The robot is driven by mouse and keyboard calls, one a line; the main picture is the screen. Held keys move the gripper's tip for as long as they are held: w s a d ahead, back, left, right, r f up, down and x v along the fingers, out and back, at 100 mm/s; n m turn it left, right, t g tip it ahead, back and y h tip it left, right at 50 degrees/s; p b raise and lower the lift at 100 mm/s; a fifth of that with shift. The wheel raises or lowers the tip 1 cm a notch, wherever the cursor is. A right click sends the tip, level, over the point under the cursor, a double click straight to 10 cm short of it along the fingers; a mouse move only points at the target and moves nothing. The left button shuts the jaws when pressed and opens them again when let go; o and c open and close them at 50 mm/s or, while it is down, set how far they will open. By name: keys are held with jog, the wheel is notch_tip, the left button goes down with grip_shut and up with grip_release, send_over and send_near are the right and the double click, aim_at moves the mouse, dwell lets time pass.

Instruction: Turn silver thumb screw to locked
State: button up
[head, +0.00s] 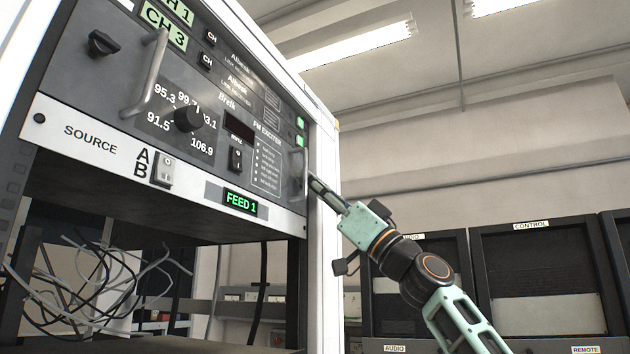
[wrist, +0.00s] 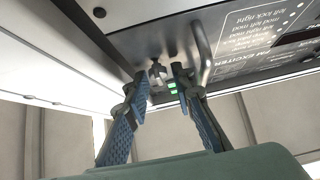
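The silver thumb screw (wrist: 157,73) sticks out of the dark panel in the wrist view, near the panel's edge and beside a metal handle. My gripper (wrist: 161,84) is open, with its two blue-padded fingers apart and their tips on either side of the screw. I cannot tell whether either tip touches it. In the head view my gripper (head: 318,188) is at the right edge of the rack, by the right handle of the FM exciter (head: 225,125). I cannot make out the screw there. No lock marking is readable beside the screw.
A grey handle (wrist: 202,52) stands close to the right finger. Green lights (wrist: 172,88) glow just behind the fingertips. Loose cables (head: 100,280) hang under the FEED 1 panel. Open room lies right of the rack.

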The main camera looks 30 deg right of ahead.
jog(key=shift+c, duration=0.7)
grip_shut()
jog(key=shift+h, duration=0.3)
